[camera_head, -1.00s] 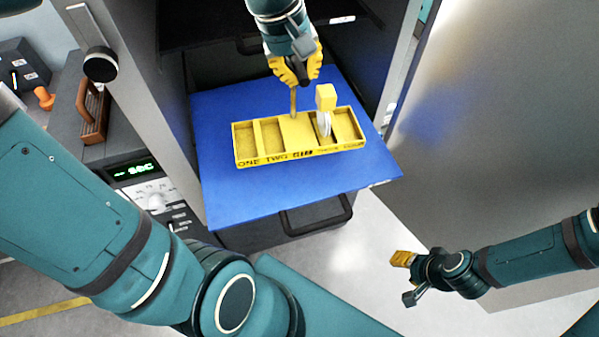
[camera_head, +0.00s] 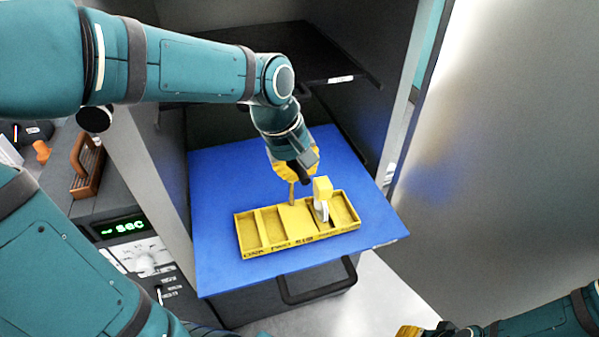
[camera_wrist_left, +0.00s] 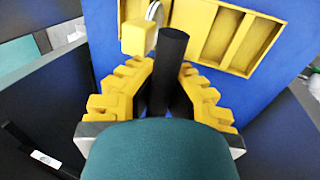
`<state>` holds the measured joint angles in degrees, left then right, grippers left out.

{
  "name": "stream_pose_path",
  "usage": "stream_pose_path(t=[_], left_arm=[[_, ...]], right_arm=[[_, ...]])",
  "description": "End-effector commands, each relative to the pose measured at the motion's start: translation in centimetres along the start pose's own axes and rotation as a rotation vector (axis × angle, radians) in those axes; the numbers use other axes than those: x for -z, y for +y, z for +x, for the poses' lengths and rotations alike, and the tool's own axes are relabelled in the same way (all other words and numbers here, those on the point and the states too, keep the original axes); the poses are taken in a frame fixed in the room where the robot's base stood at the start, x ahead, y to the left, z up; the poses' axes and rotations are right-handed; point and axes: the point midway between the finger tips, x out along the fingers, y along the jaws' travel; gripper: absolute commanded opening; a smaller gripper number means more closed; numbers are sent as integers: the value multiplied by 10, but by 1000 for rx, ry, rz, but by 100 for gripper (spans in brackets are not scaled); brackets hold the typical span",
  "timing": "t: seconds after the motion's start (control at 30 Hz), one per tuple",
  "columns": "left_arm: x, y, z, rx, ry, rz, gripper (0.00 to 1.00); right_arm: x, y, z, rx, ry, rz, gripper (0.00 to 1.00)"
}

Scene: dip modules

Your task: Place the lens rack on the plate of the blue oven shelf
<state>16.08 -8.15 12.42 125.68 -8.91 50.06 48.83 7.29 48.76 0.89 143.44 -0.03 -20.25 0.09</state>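The lens rack (camera_head: 296,227) is a long yellow tray with several compartments. A white-rimmed round piece with a yellow block (camera_head: 322,188) stands upright in one of them. The rack is over the blue shelf plate (camera_head: 225,180), level with it; whether it touches the plate I cannot tell. My left gripper (camera_head: 298,172) is above the rack, its yellow fingers close on both sides of the black handle atop the rack's post. In the left wrist view the handle (camera_wrist_left: 172,55) lies between the fingertips. My right gripper (camera_head: 410,331) is mostly cut off at the bottom edge.
The dark oven interior and an upper shelf (camera_head: 300,50) are behind. A shelf handle (camera_head: 316,288) hangs at the front. A control panel with a green display (camera_head: 122,227) stands at left, a grey metal panel (camera_head: 510,150) at right. Bare plate surrounds the rack.

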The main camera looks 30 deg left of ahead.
Motion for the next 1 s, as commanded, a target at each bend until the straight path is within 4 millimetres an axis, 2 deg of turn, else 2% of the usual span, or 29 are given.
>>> stream_pose_path(t=[0.33, 0.37, 0.43, 0.47, 0.8, 0.87, 1.0], left_arm=[[0, -1, 5, -2, 1, 0, 0], [0, -1, 5, -1, 0, 0, 5], [0, -1, 5, -1, 0, 0, 30], [0, -1, 5, -1, 0, 0, 34], [0, -1, 2, -1, 1, 0, 34], [0, 0, -3, -2, 2, 0, 34], [1, 0, -25, -4, 4, -1, 34]], right_arm=[[0, 1, 2, 0, 1, 0, 47], [0, 1, 2, 0, 1, 0, 47], [0, 1, 2, 0, 1, 0, 47], [0, 1, 2, 0, 1, 0, 47], [0, 0, 0, 0, 1, 0, 47], [0, 0, -1, 0, 0, 0, 47], [0, -3, -8, 0, -2, 1, 47]])
